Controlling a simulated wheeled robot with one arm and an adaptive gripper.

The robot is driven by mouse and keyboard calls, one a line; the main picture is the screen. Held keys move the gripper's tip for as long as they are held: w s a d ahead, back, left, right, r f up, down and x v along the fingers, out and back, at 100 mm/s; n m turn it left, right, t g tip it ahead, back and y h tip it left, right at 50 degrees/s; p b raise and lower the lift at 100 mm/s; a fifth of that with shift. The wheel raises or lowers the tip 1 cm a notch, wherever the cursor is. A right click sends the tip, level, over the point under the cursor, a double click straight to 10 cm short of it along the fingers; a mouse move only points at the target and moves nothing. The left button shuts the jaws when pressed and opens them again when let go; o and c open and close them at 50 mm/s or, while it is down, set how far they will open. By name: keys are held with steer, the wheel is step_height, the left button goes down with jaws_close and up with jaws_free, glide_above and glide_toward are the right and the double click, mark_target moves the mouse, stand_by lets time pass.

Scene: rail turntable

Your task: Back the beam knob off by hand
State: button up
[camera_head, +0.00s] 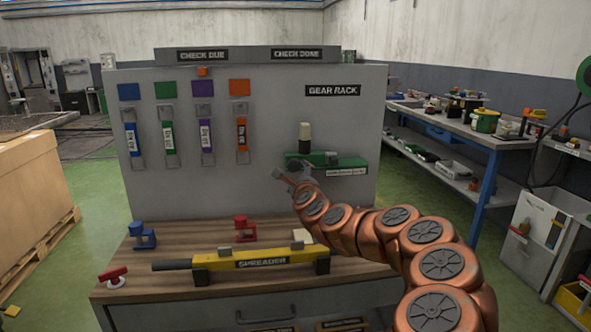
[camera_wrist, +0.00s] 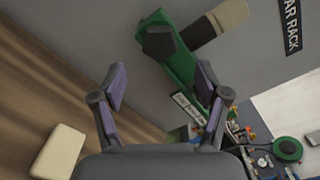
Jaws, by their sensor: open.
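A green clamp-like device (camera_head: 340,165) with a white label is mounted on the grey board under the GEAR RACK sign. In the wrist view the green device (camera_wrist: 180,62) runs diagonally and carries a dark faceted knob (camera_wrist: 160,42), probably the beam knob. My gripper (camera_head: 295,176) is just below the left end of the green device in the head view and partly covers it. In the wrist view my gripper (camera_wrist: 161,85) has its fingers spread wide with nothing between the tips. The knob appears beyond the gap between them. I see no contact with it.
A yellow SPREADER bar (camera_head: 230,260) lies on the wooden bench (camera_head: 130,290) below. A red clamp (camera_head: 244,228) and a blue clamp (camera_head: 141,236) stand behind it. Several coloured tags (camera_head: 168,135) hang at left. A cream-and-dark block (camera_head: 305,138) sits above the green device.

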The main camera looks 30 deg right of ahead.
mark_target(295, 167)
steer(key=shift+x, duration=3)
steer(key=shift+w+a, duration=0.1)
steer(key=c, duration=1.1)
steer(key=shift+o, duration=0.2)
steer(key=shift+n, duration=0.3)
